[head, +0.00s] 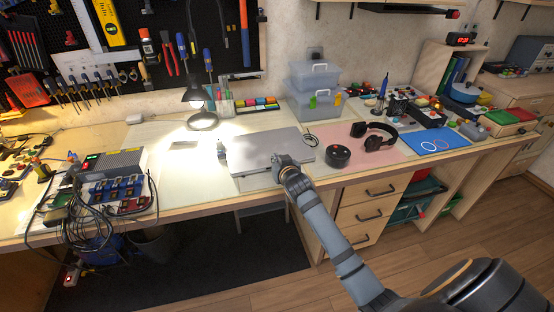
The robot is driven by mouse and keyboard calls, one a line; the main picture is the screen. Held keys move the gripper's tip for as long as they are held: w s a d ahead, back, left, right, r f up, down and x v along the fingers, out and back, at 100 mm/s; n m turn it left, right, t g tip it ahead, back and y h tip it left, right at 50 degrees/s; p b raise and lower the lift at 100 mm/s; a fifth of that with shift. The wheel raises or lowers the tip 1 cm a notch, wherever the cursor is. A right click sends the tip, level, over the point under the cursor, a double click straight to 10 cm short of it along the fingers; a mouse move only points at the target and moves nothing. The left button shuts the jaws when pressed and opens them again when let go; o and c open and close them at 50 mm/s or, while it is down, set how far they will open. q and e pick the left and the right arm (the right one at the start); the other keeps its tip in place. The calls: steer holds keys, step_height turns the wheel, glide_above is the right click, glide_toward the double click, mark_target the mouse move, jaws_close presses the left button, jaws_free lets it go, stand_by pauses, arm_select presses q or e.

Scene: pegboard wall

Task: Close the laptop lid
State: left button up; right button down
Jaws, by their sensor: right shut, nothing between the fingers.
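The laptop (262,147) lies on the workbench in the middle of the head view. It looks like a flat grey slab with its lid down; I see no raised screen. My right gripper (280,162) is at the laptop's front edge, toward its right half, shut and empty. It covers a small part of that edge; whether it touches the lid I cannot tell. My left gripper is not in view.
A lit desk lamp (203,119) stands behind the laptop. A round black object (338,156) and headphones (375,137) lie to its right. A power supply with cables (113,164) is at the left. Clear plastic boxes (314,89) stand behind.

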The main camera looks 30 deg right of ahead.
steer(key=b+v, duration=0.1)
steer(key=v, duration=0.2)
steer(key=shift+r, duration=0.15)
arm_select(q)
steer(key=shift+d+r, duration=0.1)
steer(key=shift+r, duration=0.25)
arm_select(e)
steer(key=v, duration=0.7)
steer(key=shift+s, duration=0.2)
